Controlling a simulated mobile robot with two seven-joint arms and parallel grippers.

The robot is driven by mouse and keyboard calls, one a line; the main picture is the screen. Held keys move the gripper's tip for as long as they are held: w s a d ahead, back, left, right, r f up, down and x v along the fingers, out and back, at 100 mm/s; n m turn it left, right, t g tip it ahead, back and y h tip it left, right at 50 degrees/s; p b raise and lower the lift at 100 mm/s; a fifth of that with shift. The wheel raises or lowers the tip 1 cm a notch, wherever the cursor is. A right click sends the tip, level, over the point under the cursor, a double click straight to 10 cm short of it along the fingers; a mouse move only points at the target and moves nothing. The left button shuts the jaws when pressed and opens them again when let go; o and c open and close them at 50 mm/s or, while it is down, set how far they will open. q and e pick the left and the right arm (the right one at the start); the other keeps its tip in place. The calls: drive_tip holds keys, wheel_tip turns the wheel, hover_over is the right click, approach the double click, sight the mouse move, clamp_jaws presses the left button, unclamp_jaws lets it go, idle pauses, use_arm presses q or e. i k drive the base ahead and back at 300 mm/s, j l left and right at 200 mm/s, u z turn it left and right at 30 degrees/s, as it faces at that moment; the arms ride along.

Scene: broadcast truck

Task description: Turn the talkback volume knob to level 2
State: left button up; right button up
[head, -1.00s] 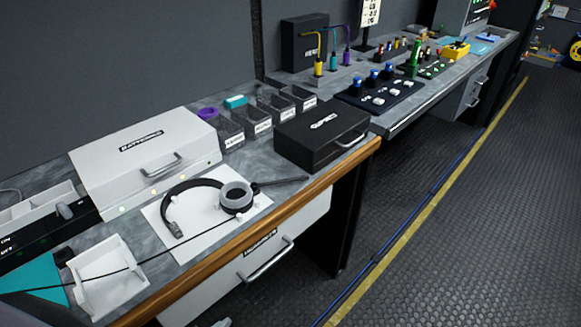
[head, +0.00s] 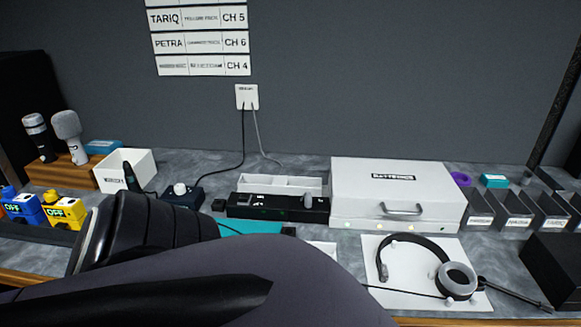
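A small dark box (head: 183,197) with a pale round knob (head: 180,188) on top stands on the counter at left of centre, with a cable running up to the wall plate. A long black panel (head: 270,206) to its right carries a grey knob or lever (head: 308,202) near its right end. I cannot read a talkback label or level marks on either, so which is the talkback volume knob is unclear. A large dark arm part of mine fills the lower left and hides the counter there. I make out neither gripper.
A white batteries case (head: 345,185) stands right of the panel. A headset (head: 455,277) lies on a white sheet (head: 395,298) in front of it. Dark bins (head: 513,213) stand further right. A white box (head: 110,178), microphones (head: 70,135) and a yellow box (head: 62,210) are at left.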

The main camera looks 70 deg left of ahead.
sight(180, 189)
drive_tip(key=k+l, duration=0.2)
drive_tip(key=k, duration=0.2)
drive_tip(key=u, duration=2.55)
